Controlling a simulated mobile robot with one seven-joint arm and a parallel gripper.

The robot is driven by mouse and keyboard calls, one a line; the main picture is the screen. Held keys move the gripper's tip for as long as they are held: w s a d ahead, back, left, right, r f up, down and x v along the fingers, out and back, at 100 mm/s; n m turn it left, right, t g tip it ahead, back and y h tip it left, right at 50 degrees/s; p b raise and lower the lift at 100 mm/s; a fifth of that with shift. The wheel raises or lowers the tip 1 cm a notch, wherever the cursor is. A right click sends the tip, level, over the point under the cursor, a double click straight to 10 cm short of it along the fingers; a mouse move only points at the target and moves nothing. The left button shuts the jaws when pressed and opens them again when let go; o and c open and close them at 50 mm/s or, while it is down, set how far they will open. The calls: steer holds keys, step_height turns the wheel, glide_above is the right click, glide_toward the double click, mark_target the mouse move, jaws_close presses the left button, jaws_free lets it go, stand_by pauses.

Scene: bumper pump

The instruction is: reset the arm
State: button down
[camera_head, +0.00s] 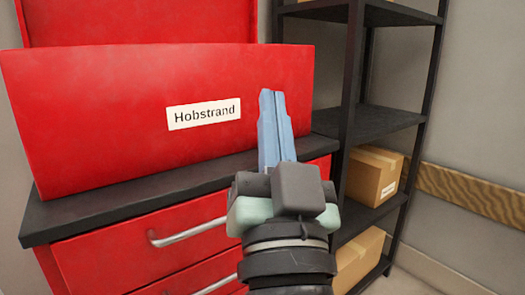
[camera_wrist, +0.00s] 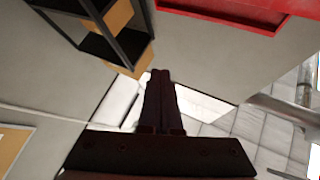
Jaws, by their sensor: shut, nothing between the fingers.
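My gripper (camera_head: 272,98) is in the middle of the head view, its blue fingers pointing up and pressed together. It is in front of the red cabinet and shelf and holds nothing. In the wrist view, my gripper (camera_wrist: 160,75) shows as two dark fingers side by side, closed, with nothing between them. My arm comes up from the bottom of the head view.
A red box labelled Hobstrand (camera_head: 110,115) stands on the dark top (camera_head: 60,217) of a red drawer cabinet (camera_head: 100,262). A black shelf (camera_head: 375,120) at right holds cardboard boxes (camera_head: 372,178). A wooden rail (camera_head: 470,190) runs along the wall.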

steer(key=s+a+r+n+t+h, duration=0.1)
steer(key=s+r+n+t, duration=0.2)
steer(key=s+r, duration=0.65)
step_height(320, 180, up, 30)
steer(key=w+p, duration=0.1)
steer(key=p, duration=2.9)
steer(key=shift+w+g+p, duration=0.25)
steer(key=shift+g+p, duration=0.05)
steer(key=shift+p, duration=0.05)
